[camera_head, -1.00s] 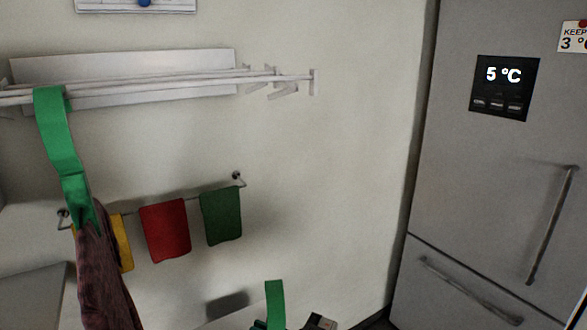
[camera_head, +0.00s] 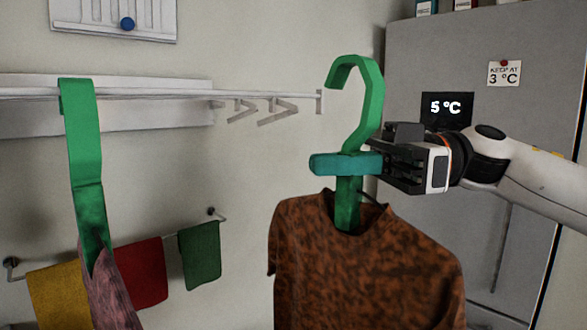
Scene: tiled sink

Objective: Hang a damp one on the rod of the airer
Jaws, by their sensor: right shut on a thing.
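My right gripper (camera_head: 376,163) is shut on a green hanger (camera_head: 372,97), at its teal crosspiece just below the hook. A brown mottled shirt (camera_head: 365,265) hangs from this hanger. The hook's open side faces left, and its tip is apart from and just right of the end of the airer's rod (camera_head: 270,93). The airer (camera_head: 150,118) is white and fixed to the wall. Another green hanger (camera_head: 84,135) hangs over the rod at the left, with a purplish garment (camera_head: 103,288) on it. My left gripper is not in view.
A lower rail carries a yellow cloth (camera_head: 58,294), a red cloth (camera_head: 142,272) and a green cloth (camera_head: 200,254). A grey fridge (camera_head: 405,70) stands at the right behind my arm. The rod is free between the left hanger and its right end.

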